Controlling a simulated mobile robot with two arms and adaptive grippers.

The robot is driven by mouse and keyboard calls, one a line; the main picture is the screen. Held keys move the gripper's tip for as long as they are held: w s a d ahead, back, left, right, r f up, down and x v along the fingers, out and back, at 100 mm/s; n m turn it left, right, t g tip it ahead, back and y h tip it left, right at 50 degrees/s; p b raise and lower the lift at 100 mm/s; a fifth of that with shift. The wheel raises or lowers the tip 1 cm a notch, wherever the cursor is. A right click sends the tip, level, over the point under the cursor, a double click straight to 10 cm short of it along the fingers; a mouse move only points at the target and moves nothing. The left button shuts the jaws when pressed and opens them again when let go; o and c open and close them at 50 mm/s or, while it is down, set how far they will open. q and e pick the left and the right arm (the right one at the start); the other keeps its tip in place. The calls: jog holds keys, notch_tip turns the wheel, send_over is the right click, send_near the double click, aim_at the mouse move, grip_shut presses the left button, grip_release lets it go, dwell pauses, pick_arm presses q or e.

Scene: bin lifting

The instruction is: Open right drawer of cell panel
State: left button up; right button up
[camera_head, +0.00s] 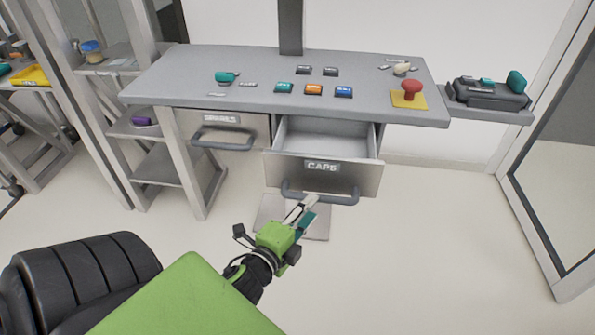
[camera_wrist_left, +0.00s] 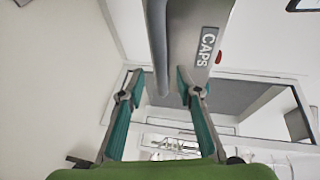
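The right drawer (camera_head: 352,173) of the cell panel (camera_head: 170,72), labelled CAPS, is pulled well out, and the inside that shows looks empty. Its grey bar handle (camera_head: 345,199) runs along the front. The CAPS drawer front (camera_wrist_left: 185,45) is beside the right finger. My right gripper is not in view.
The left drawer (camera_head: 255,126), with its own handle, is shut. On the panel top are several coloured buttons and a red emergency button (camera_head: 412,90) on a yellow plate. A shelf rack (camera_head: 160,165) stands at left, a glass-panelled frame (camera_head: 520,220) at right.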

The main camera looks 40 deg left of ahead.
pick_arm(q)
jog(key=a+v, duration=0.1)
jog(key=v, duration=0.5)
jog(key=shift+d, duration=0.45)
jog(key=s+d+f+n+g+h, duration=0.1)
jog(key=s+d+f+n+g, duration=0.15)
jog(key=f, duration=0.95)
jog(key=s+d+f+n+g, duration=0.1)
jog(key=s+f+n+g, duration=0.2)
jog(key=f, duration=0.9)
jog(key=s+d+f+n+g+h, duration=0.15)
jog(key=s+f, duration=0.25)
jog(key=f, duration=0.9)
jog(key=s+d+f+n+g, duration=0.1)
jog(key=s+f+n+g, duration=0.2)
jog(key=s+f, duration=0.5)
jog(key=s+d+f+n+g, duration=0.1)
jog(key=s+f+n+g, duration=0.2)
jog(key=s+f, duration=0.6)
jog(key=s+g, duration=0.1)
jog(key=s, duration=0.4)
jog(key=shift+s+g, duration=0.2)
jog(key=shift+g, duration=0.2)
